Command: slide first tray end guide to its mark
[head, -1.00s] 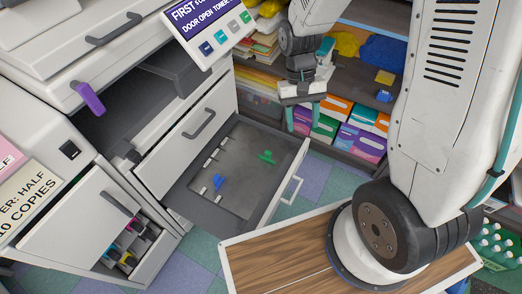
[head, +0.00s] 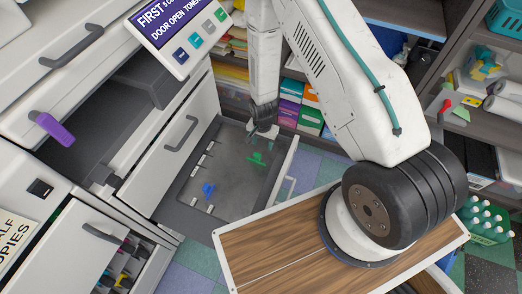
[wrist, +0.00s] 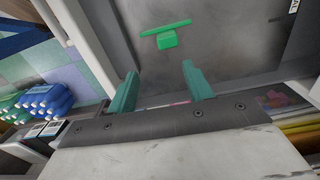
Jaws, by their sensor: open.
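The open paper tray (head: 228,170) is pulled out of the copier, and its grey floor also fills the top of the wrist view (wrist: 230,40). A green guide (head: 257,158) stands on the floor towards the tray's far right part. A blue guide (head: 208,190) stands nearer the front left. Small white marks lie along the tray's left side. My gripper (head: 264,131) is over the tray's far end, close to the green guide. In the wrist view my gripper (wrist: 160,78) has its two teal fingers apart, with nothing between them. The green guide (wrist: 167,39) shows just beyond the fingertips, apart from them.
The tray's front wall and handle (head: 289,186) border it on the right. A wood-topped surface (head: 270,245) lies below it. Shelves with coloured paper packs (head: 309,120) stand behind. A purple lever (head: 54,128) juts from the copier. Green bottles (head: 484,218) stand at the right.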

